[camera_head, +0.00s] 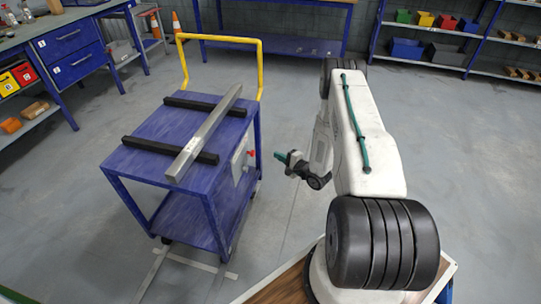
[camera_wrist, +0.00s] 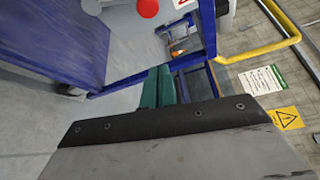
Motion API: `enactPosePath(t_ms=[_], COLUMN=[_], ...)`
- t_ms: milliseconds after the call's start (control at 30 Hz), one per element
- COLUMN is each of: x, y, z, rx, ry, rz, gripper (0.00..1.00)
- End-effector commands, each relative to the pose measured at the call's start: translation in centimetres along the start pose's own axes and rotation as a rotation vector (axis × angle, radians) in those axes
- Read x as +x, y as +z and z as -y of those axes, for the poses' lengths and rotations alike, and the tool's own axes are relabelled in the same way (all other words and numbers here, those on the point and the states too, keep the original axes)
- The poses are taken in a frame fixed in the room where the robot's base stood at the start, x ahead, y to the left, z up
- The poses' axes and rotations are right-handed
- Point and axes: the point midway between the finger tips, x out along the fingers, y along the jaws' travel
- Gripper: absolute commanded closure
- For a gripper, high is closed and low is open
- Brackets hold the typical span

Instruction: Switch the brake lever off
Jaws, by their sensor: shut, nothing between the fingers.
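The blue cart (camera_head: 150,160) stands left of my arm and carries a grey panel (camera_head: 238,165) on its right side. A small red knob (camera_head: 251,153), which looks like the brake lever's end, sticks out from that panel. In the wrist view the red knob (camera_wrist: 148,8) is at the top edge, partly cut off; the lever's setting cannot be read. My gripper (camera_head: 282,156) has teal fingers and is right of the knob, apart from it. In the wrist view my gripper (camera_wrist: 158,86) is shut and empty, with its fingers below the knob.
A long grey bar (camera_head: 205,130) lies across two black rails on the cart. The yellow handle (camera_head: 220,41) rises at the cart's far end. A blue workbench (camera_head: 70,48) is at the left and shelves (camera_head: 430,45) are at the back right. Floor between cart and arm is clear.

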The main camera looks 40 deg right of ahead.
Motion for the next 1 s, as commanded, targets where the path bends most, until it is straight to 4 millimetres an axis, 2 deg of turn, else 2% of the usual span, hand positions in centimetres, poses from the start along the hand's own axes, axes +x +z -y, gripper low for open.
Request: enactPosePath(t_ms=[467,700,1000], x=[9.0,8.1,7.7], y=[0.2,2.9,3.8], z=[-0.1,0.0,0.0], rx=[-0.002,0.001,-0.001], ry=[0.000,0.001,0.001], rz=[0.003,0.002,0.000], gripper=[1.00,1.00,1.00])
